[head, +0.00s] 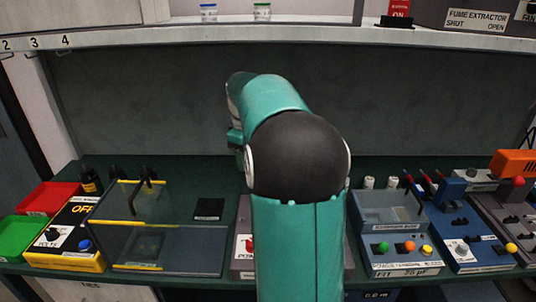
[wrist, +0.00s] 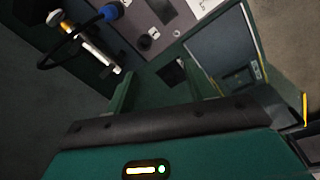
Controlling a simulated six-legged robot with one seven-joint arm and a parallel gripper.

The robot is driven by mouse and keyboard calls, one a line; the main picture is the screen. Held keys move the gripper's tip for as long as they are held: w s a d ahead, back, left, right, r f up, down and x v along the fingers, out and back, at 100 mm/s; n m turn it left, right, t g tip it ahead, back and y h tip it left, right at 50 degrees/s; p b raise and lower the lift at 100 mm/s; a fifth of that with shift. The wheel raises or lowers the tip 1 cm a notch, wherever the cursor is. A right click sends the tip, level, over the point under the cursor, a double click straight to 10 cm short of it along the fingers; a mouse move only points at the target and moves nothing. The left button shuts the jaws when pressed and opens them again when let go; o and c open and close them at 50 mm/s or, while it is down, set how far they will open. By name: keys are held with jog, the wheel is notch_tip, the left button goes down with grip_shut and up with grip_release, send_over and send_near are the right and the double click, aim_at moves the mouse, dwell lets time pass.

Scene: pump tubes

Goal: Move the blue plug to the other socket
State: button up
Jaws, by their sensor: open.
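A blue plug (wrist: 111,11) with a black cable looping from it shows at the top of the wrist view, on or against a grey panel (wrist: 140,18). A dark round fitting (wrist: 145,42), possibly a socket, is on the same panel to its lower right. I cannot tell which fittings are sockets. My gripper (wrist: 162,88) is open, its two green fingers apart with nothing visible between them. The plug is beyond the fingers, up and to the left. In the head view my arm hides the plug and most of the panel; my gripper's fingers are not visible there.
A clear box with yellow edges (head: 130,222) stands left of the panel (head: 243,262), beside a yellow-black box (head: 72,235) and red (head: 48,198) and green (head: 20,236) trays. A blue box with coloured knobs (head: 395,225) is on the right. A shelf (head: 200,35) runs above.

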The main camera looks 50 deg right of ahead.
jog(key=s+d+f+y, duration=0.1)
jog(key=s+d+f, duration=0.15)
jog(key=d, duration=0.45)
jog(key=s+d+f, duration=0.1)
jog(key=d+f, duration=0.3)
jog(key=d, duration=0.3)
jog(key=shift+g, duration=0.3)
notch_tip(320, 180, down, 13)
jog(key=shift+f, duration=0.15)
grip_shut()
jog(key=shift+r, duration=0.8)
jog(key=shift+r, duration=1.95)
